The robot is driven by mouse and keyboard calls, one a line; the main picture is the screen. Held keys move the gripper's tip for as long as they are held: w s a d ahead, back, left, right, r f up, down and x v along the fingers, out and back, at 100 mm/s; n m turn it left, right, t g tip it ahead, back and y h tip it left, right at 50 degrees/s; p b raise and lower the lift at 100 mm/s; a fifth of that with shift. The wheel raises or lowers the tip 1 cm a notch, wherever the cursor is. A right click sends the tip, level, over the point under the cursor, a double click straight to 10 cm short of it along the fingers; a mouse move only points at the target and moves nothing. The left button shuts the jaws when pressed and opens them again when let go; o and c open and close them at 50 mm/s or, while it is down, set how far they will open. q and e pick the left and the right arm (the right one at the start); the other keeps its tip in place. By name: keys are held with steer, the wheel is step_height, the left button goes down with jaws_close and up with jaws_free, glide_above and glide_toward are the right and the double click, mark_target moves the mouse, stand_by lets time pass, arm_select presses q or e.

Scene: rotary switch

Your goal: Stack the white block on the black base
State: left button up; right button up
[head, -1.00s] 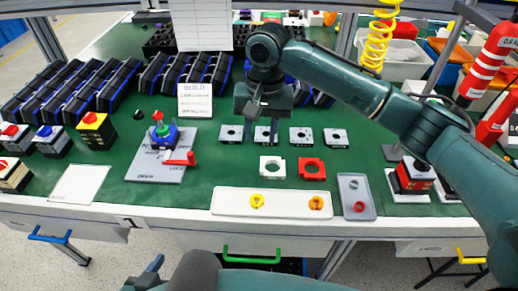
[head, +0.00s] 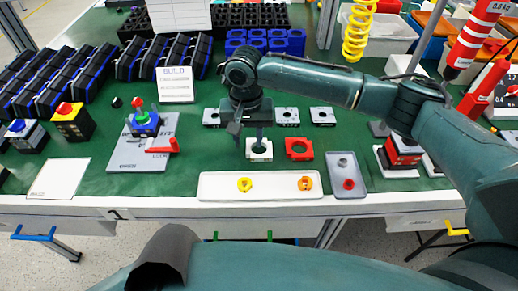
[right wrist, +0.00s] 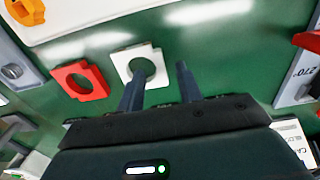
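The white block (head: 259,150) is a flat square piece with a round hole, lying on the green mat left of a red block (head: 299,149) of like shape. My right gripper (head: 250,140) is just above the white block and partly covers it. In the right wrist view the gripper (right wrist: 160,82) has its two fingers apart, with nothing between them; one finger overlaps the near part of the white block (right wrist: 156,58). Several square grey-topped plates with dark centres, such as this plate (head: 287,116), lie in a row behind; I cannot tell which piece is the black base.
A white tray (head: 222,190) with yellow and orange rings lies in front, a grey tray (head: 343,165) to its right. A grey board (head: 125,155) with a red lever stands left. Finished-looking switches (head: 72,122) stand farther left, black bins behind. Green mat is clear between.

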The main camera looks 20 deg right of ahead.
step_height(320, 180, down, 2)
steer(key=shift+f, duration=0.15)
jaws_close()
stand_by(0.3)
